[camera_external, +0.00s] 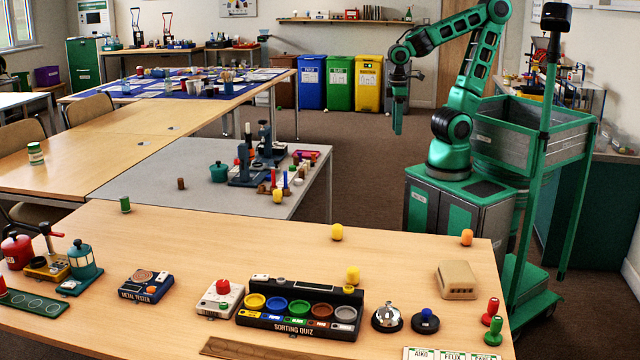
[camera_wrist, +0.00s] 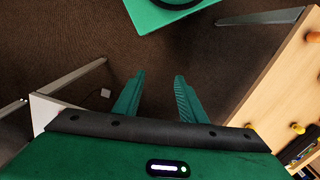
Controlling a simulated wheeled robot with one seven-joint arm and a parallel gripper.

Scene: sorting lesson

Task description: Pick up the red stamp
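A red stamp (camera_external: 493,306) with a rounded handle stands at the right end of the front wooden table. A green stamp (camera_external: 494,330) stands just in front of it, partly overlapping it in the picture. My gripper (camera_external: 397,130) hangs pointing down over the floor beyond the table, well away from the red stamp. In the wrist view my gripper (camera_wrist: 160,77) has its two green fingers apart, with only brown carpet between them. I cannot make out the red stamp in the wrist view.
Near the stamps are a name card (camera_external: 450,354), a blue-knobbed stamp (camera_external: 425,321), a bell (camera_external: 387,317) and a beige box (camera_external: 457,280). Yellow and orange pegs (camera_external: 467,237) stand near the far edge. A grey table (camera_external: 130,190) with tools lies left of my gripper.

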